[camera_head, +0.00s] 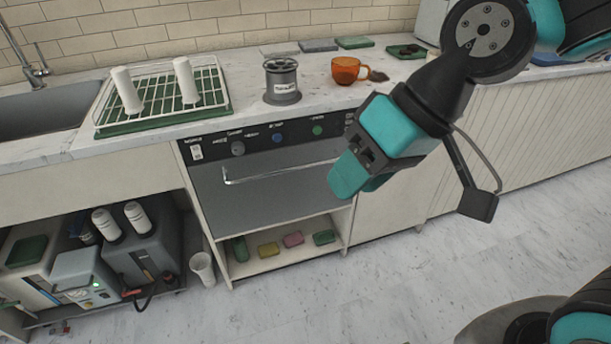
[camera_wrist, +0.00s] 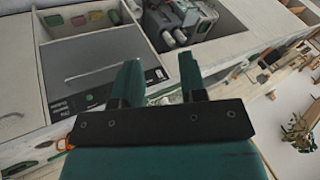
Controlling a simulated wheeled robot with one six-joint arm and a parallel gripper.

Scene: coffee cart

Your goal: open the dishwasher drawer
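The dishwasher drawer (camera_head: 262,186) is a grey panel under the counter, flush with the cabinet front, with a long pale horizontal handle (camera_head: 275,174) near its top. A dark control strip (camera_head: 270,137) with a switch and knobs runs above it. My gripper (camera_head: 345,190) hangs in front of and to the right of the drawer, apart from the handle. In the wrist view its two fingers (camera_wrist: 160,80) are spread with nothing between them. The drawer front (camera_wrist: 95,65) and handle (camera_wrist: 95,77) show to the left of the fingers there.
On the counter stand a green-based dish rack (camera_head: 160,100), a metal canister (camera_head: 281,82) and an orange mug (camera_head: 346,70). An open shelf (camera_head: 285,258) with colored sponges lies below the drawer. A white cup (camera_head: 203,268) stands at lower left. The floor in front is clear.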

